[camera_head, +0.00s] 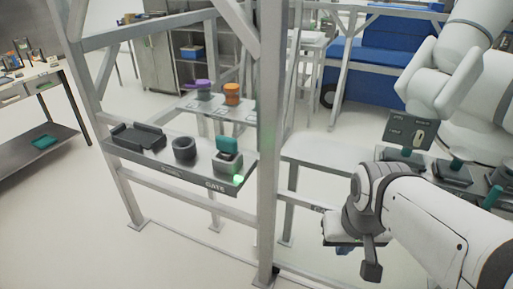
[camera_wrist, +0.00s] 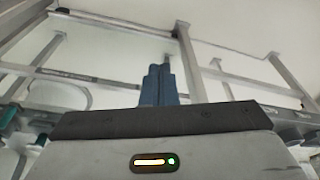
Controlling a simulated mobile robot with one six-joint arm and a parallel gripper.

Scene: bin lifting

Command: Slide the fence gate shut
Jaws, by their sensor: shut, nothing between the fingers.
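A pale metal fence frame (camera_head: 267,130) stands in front of me, with an upright post near the middle of the head view. A dark ledge on it carries the label GATE (camera_head: 215,187), beside a glowing green light. I cannot tell which part is the sliding gate or how far it stands open. My gripper (camera_head: 345,250) is to the right of the middle post, low and apart from it, mostly hidden by my wrist. In the wrist view, its blue fingers (camera_wrist: 160,72) are shut together and empty, with metal posts and rails (camera_wrist: 190,60) beyond.
The ledge holds a dark tray (camera_head: 138,137), a dark round cup (camera_head: 184,149) and a teal-topped block (camera_head: 228,146). Purple (camera_head: 203,86) and orange (camera_head: 232,88) knobs stand behind. A side table (camera_head: 35,88) is at far left. Open floor lies below the ledge.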

